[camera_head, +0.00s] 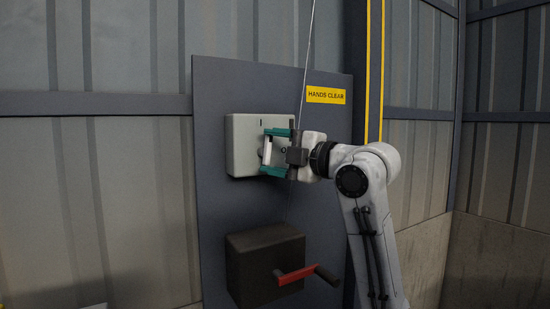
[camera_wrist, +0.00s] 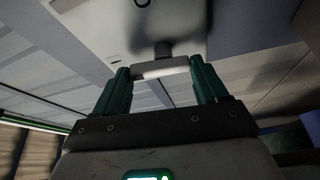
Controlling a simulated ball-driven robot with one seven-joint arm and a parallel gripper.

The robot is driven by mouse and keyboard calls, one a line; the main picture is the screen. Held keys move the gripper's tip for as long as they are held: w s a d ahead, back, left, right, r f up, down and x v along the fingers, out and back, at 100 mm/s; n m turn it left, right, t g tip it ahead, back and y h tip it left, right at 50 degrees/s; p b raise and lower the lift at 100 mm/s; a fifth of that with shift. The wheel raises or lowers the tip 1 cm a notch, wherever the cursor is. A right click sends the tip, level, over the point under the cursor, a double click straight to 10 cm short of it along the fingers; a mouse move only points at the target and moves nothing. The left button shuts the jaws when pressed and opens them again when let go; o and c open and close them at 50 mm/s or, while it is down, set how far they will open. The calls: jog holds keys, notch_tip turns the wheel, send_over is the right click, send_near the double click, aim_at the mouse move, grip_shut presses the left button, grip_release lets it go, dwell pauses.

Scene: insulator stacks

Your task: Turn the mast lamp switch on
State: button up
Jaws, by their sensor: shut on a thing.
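The switch is a pale grey box (camera_head: 242,130) on a dark upright panel in the head view. Its pale bar handle (camera_head: 267,150) is between the teal fingers of my gripper (camera_head: 270,151), which is shut on it. In the wrist view, the handle (camera_wrist: 168,69) spans between both fingers (camera_wrist: 160,74). A dark stem (camera_wrist: 163,49) joins it to the box face (camera_wrist: 165,25). A round dark mark (camera_wrist: 142,3) shows on that face at the top edge. My gripper hides part of the box's right side in the head view.
A yellow "HANDS CLEAR" sign (camera_head: 326,95) is above right on the dark panel (camera_head: 215,90). A thin cable (camera_head: 307,50) runs down from above. Ribbed walls stand behind.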

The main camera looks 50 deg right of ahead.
jog(key=shift+n, duration=0.6)
jog(key=shift+a+g, duration=0.1)
jog(key=shift+g, duration=0.3)
jog(key=o, duration=1.1)
jog(key=shift+c, duration=0.2)
jog(key=shift+s, duration=0.1)
jog(key=s+d+b, duration=0.1)
jog(key=s, duration=0.9)
jog(key=shift+s+b, duration=0.25)
jog(key=shift+b, duration=0.1)
jog(key=shift+d, duration=0.1)
